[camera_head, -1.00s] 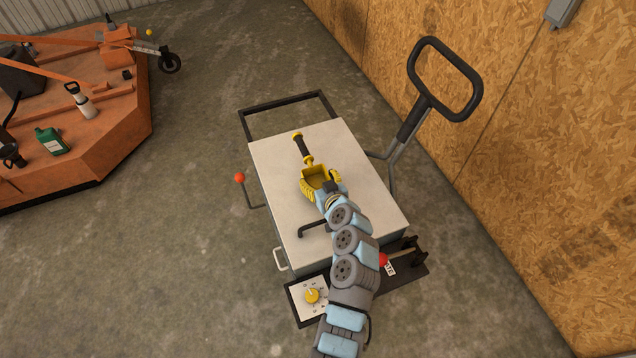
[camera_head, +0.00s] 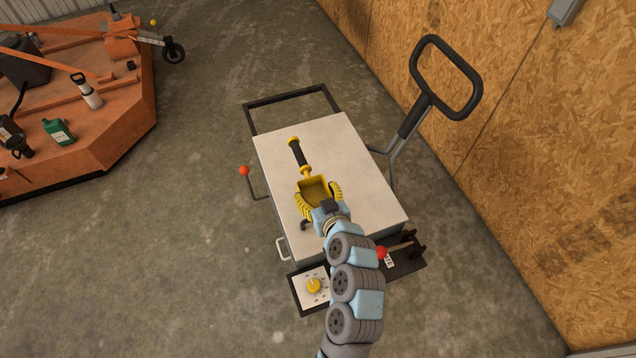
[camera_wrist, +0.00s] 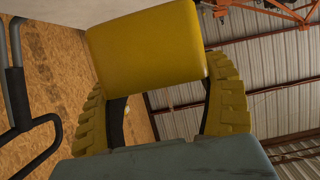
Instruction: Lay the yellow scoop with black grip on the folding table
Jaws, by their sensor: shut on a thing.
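The yellow scoop (camera_head: 314,190) with its black grip (camera_head: 297,151) is in my gripper (camera_head: 319,194), in the head view over the white top of a cart. Its grip points away from my arm, toward the cart's far end. The ridged yellow fingers are shut on the two sides of the scoop's bowl. In the wrist view the yellow bowl (camera_wrist: 146,45) fills the upper middle between the fingers, and the grip is hidden. I cannot tell the scoop's height over the top. No folding table can be made out in these frames.
The white-topped cart (camera_head: 370,190) has a black looped handle (camera_head: 446,75) at right and a red-knobbed lever (camera_head: 244,171) at left. An OSB wall (camera_head: 540,150) stands close at right. An orange machine (camera_head: 110,130) carrying bottles is at far left. Bare concrete floor lies between.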

